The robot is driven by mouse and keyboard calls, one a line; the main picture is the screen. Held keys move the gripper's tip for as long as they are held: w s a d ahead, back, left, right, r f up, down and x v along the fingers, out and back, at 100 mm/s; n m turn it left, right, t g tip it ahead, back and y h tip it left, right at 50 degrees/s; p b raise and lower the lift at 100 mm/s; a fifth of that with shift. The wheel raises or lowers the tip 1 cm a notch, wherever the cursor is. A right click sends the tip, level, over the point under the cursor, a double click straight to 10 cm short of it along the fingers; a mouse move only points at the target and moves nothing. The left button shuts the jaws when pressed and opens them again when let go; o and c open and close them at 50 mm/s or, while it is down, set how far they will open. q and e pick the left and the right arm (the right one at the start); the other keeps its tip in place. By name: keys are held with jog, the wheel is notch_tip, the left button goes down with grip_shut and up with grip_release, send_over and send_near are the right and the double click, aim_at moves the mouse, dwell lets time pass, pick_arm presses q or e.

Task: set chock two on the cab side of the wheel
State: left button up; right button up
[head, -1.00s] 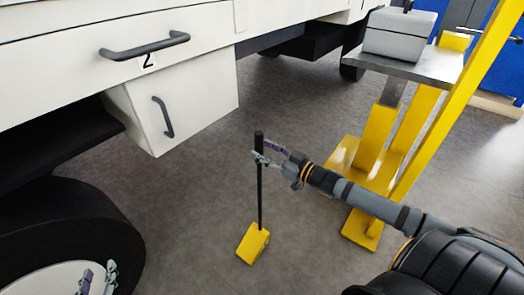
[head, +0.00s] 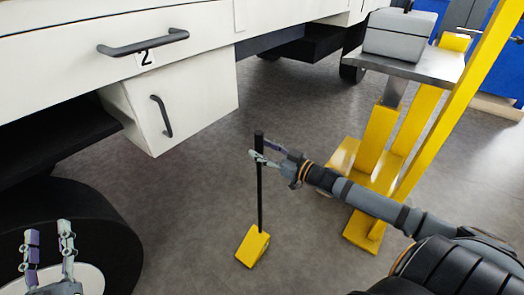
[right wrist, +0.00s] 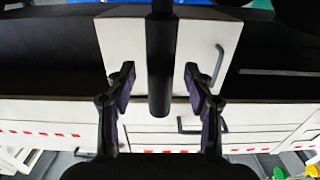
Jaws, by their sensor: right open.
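A yellow chock (head: 252,247) stands on the floor with a tall black rod handle (head: 260,195) rising from it. The wheel (head: 85,215) with its dark tyre is at the lower left, apart from the chock. My right gripper (head: 262,150) is open at the upper part of the rod. In the right wrist view the rod (right wrist: 160,70) stands between the two spread fingers (right wrist: 160,85), with gaps on both sides. My left gripper (head: 48,232) is open and empty in front of the wheel. The chock itself is not visible in the right wrist view.
A white vehicle side with a drawer marked 2 (head: 150,45) and a cabinet (head: 180,105) overhangs the floor. A yellow stand (head: 425,110) holding a grey box (head: 400,35) is at the right. Grey floor (head: 190,200) between wheel and chock is clear.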

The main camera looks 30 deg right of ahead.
aim_at(261, 133)
jog(key=shift+w+a+b, duration=0.15)
jog(key=shift+w+b, duration=0.1)
jog(key=shift+b, duration=0.3)
pick_arm(q)
jog(key=s+r+m+t+h, duration=0.1)
jog(key=s+r+t, duration=0.4)
jog(key=r, duration=0.5)
jog(key=shift+d+r+t+h, duration=0.2)
jog(key=shift+r+t+h, duration=0.1)
jog(key=shift+r+h, duration=0.1)
pick_arm(e)
jog(key=shift+c, duration=0.3)
grip_shut()
jog(key=shift+r, duration=0.15)
notch_tip(261, 133, up, 5)
jog(key=p, duration=0.5)
pick_arm(q)
notch_tip(261, 133, up, 5)
jog(key=shift+f, duration=0.1)
jog(key=shift+w, duration=0.1)
pick_arm(e)
jog(key=shift+w, duration=0.1)
